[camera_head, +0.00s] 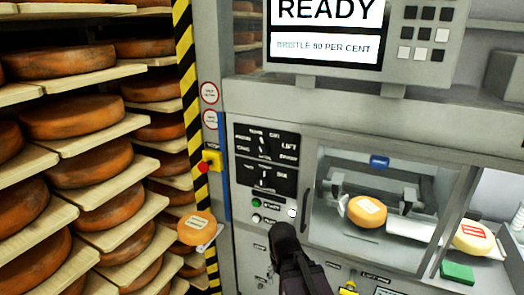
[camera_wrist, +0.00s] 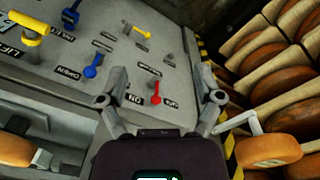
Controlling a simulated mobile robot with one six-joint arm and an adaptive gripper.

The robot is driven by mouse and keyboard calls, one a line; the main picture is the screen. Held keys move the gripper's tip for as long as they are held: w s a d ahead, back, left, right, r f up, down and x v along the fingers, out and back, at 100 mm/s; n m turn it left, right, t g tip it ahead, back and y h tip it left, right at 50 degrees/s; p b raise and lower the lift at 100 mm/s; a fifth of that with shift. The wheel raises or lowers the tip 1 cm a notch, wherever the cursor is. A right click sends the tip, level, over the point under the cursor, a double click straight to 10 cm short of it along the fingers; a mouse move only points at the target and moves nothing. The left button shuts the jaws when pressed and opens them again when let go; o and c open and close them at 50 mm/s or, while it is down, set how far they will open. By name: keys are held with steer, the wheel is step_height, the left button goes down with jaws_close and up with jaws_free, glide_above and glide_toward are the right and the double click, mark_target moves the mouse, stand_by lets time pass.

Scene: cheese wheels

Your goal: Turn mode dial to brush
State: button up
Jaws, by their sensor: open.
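A dark control plate (camera_head: 266,158) with two rotary dials is on the grey machine front in the head view. The upper dial (camera_head: 264,142) has several white labels around it, too blurred to read surely. The lower dial (camera_head: 264,178) has fewer labels. I cannot tell for certain which is the mode dial. My gripper (camera_wrist: 160,106) is open and empty in the wrist view, its fingers spread wide over a lower panel of levers. In the head view my dark wrist is below the plate, and the fingertips are not clear. Neither dial shows clearly in the wrist view.
A red lever (camera_wrist: 156,93) and a blue lever (camera_wrist: 93,67) stick out near my fingers. Green (camera_head: 256,203) and white buttons sit under the plate. A red stop button (camera_head: 204,168) is to its left. Shelves of cheese wheels (camera_head: 75,115) stand at left.

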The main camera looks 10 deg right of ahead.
steer(key=w+d+r+t+h+p, duration=0.2)
steer(key=w+r+h+p, duration=0.2)
steer(key=w+r, duration=0.15)
steer(key=n+t+h+p, duration=0.4)
steer(key=t+h+p, duration=0.25)
steer(key=t, duration=0.55)
glide_toward(261, 151)
steer(key=v, duration=0.4)
steer(key=shift+d+y+p, duration=0.25)
steer(key=shift+p, duration=0.15)
steer(key=x, duration=1.4)
steer(key=shift+a+r, duration=0.15)
steer(key=shift+r, duration=0.1)
steer(key=c, duration=1.1)
